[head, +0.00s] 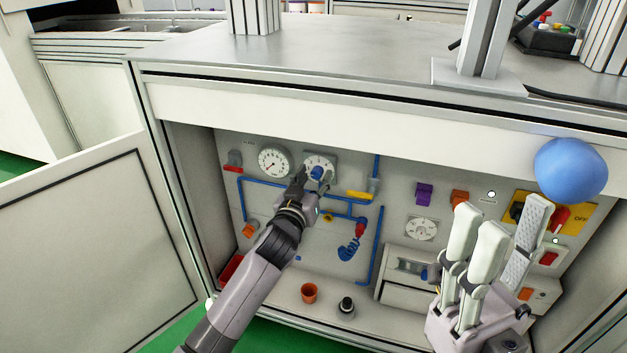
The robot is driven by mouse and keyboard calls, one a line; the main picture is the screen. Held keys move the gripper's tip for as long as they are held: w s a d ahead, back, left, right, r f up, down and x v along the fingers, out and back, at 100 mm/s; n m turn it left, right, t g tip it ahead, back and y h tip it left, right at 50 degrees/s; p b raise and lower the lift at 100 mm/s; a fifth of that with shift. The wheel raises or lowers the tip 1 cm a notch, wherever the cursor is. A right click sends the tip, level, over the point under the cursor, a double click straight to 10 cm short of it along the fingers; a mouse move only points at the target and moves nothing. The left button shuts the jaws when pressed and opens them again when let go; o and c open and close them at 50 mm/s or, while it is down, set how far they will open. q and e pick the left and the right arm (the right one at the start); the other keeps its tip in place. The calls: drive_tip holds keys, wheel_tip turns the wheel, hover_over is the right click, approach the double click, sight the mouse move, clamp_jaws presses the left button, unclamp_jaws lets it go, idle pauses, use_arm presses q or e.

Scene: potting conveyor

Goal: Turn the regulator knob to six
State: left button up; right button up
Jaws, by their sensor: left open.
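The regulator knob (317,172) is blue. It sits at the lower middle of a white dial plate (320,160) on the back panel of the open cabinet. My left gripper (308,180) is open, with its dark fingers right at the knob. Whether they touch it cannot be told. The gripper hides part of the knob and dial, and the numbers are too small to read. My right gripper (502,218) is open and empty at the lower right, in front of the cabinet and apart from the knob.
A round gauge (274,162) is left of the dial. Blue pipes (377,245), a yellow handle (359,195) and a coiled blue hose (349,250) are close by. A blue ball-like thing (571,169) is above my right gripper.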

use_arm(q)
drive_tip(key=shift+c, duration=0.4)
clamp_jaws()
drive_tip(key=shift+m+p, duration=0.3)
